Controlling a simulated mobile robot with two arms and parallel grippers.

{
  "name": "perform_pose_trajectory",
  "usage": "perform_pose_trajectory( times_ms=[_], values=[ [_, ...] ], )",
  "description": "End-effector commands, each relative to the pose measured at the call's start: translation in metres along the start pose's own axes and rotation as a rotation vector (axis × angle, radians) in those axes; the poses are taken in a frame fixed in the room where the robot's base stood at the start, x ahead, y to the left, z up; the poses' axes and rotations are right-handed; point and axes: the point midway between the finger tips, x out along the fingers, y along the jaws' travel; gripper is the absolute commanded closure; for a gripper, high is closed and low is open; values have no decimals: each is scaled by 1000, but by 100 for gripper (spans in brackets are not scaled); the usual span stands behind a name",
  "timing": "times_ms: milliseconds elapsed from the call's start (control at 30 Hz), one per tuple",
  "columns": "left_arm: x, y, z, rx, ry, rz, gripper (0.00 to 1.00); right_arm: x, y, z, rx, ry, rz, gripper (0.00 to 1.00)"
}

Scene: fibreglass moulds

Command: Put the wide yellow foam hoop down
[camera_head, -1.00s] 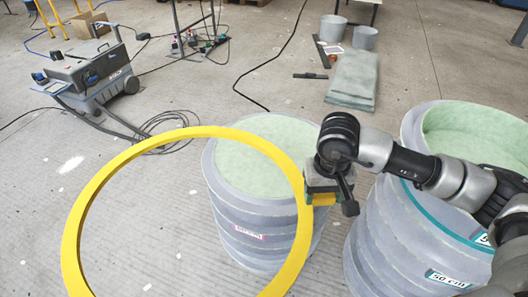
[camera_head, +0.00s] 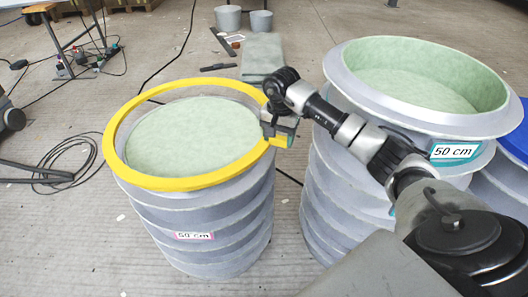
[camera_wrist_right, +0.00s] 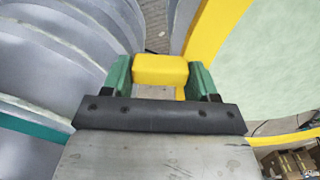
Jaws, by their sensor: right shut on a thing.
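The wide yellow foam hoop (camera_head: 128,173) is level around the top of the left grey ribbed mould (camera_head: 205,222). The mould has a pale green inside and a pink-edged "50 cm" label. My right gripper (camera_head: 279,133) is shut on the hoop's right side, by the mould's rim. In the right wrist view the yellow foam (camera_wrist_right: 160,69) sits between the green fingers of my right gripper (camera_wrist_right: 160,75). I cannot tell whether the hoop touches the rim or hovers just over it. My left gripper is not in view.
A taller grey mould (camera_head: 345,190) with a green inside and a teal "50 cm" label stands close on the right. A blue-topped thing (camera_head: 515,140) is at the right edge. Black cable (camera_head: 60,172) lies on the floor at left. Buckets (camera_head: 228,18) stand at the back.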

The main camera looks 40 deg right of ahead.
Motion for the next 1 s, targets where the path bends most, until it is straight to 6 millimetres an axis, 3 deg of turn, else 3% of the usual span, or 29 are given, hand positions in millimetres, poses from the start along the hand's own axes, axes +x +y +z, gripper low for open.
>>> perform_pose_trajectory(
  times_ms=[100,333,533,900,933,1000],
  values=[
    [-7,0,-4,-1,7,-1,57,23,0,1,0,-3,0,64],
    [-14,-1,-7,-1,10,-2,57,41,-1,0,0,-1,-2,64],
    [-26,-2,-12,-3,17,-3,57,69,-1,1,0,-2,-2,64],
    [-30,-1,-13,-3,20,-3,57,72,0,0,-1,1,-1,64],
    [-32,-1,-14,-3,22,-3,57,72,0,0,-1,1,-1,38],
    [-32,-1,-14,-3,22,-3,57,72,0,0,-1,1,-1,27]
  ],
)
